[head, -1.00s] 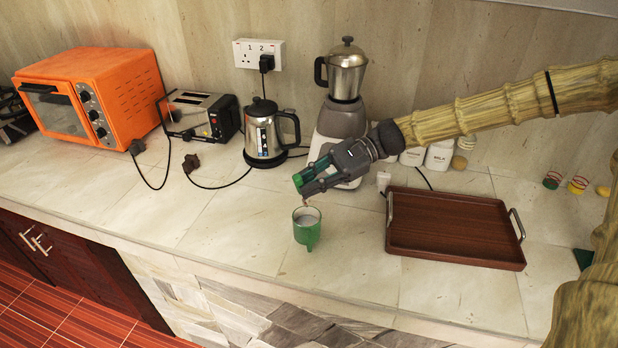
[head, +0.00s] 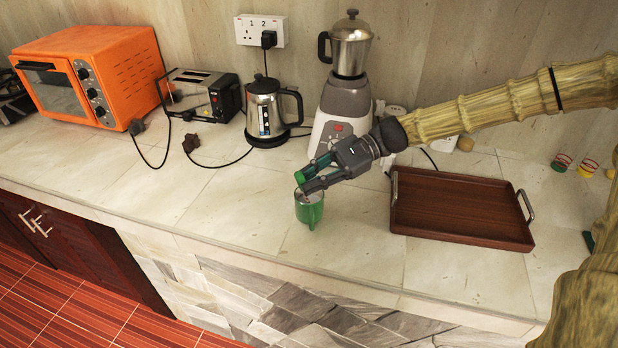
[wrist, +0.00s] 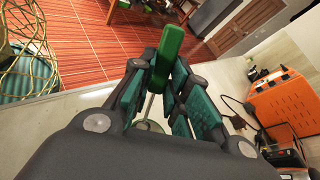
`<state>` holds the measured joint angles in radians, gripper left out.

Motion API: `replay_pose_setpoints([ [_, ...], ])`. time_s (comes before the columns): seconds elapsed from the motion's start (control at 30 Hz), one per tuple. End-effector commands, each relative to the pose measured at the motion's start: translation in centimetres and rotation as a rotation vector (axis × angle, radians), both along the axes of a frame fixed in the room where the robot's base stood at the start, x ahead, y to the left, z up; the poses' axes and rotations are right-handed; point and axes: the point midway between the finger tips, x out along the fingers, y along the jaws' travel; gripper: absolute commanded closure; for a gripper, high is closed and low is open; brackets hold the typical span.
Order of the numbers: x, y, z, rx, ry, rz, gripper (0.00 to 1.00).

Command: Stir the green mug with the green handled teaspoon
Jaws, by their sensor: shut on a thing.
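The green mug (head: 309,211) stands upright on the stone counter, left of the tray. My gripper (head: 303,182) is directly above the mug's rim, shut on the green-handled teaspoon. Its green handle (wrist: 168,57) shows between my fingers in the wrist view, and its metal stem (wrist: 148,105) runs down from there. In the head view the spoon's lower end is hidden by my fingers and the mug, so I cannot see how deep it sits. Only part of the mug's opening shows.
A brown wooden tray (head: 455,232) with metal handles lies right of the mug. Behind are a blender (head: 343,105), a steel kettle (head: 265,112), a toaster (head: 200,95) and an orange oven (head: 88,75). The counter left of the mug is clear.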

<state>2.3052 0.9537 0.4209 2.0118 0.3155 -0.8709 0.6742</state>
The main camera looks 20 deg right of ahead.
Motion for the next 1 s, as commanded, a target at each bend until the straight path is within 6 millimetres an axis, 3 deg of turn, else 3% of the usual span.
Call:
replay_pose_setpoints([
  [1.0, 2.3, -1.6, -5.9, 0.000, 0.001, 0.001, 0.99],
])
